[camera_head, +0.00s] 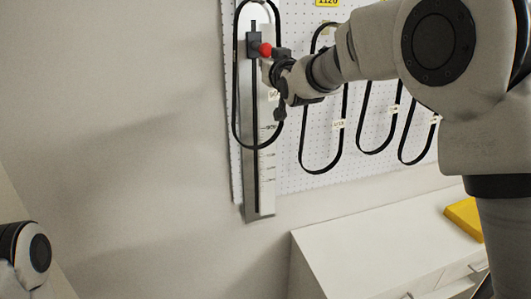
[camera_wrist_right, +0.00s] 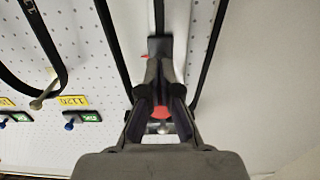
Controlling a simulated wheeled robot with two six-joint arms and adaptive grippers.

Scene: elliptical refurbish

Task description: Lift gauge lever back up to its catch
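The gauge lever (camera_head: 265,49) is a dark block with a red knob, high on the upright slotted rail (camera_head: 266,190) in the head view. In the right wrist view its dark block (camera_wrist_right: 158,46) lies beyond my fingertips, and red shows between the fingers. My right gripper (camera_head: 274,58) reaches in from the right and is at the knob. In the right wrist view the right gripper (camera_wrist_right: 159,65) has its fingers drawn close together around the lever. The fingers hide part of the lever. My left gripper is out of view. A catch cannot be made out.
A black belt loop (camera_head: 236,95) hangs around the rail, close to my right gripper. More loops (camera_head: 343,125) hang on the white pegboard (camera_head: 300,180) to the right. A white cabinet (camera_head: 360,250) with a yellow item (camera_head: 465,218) stands below. The wall at left is bare.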

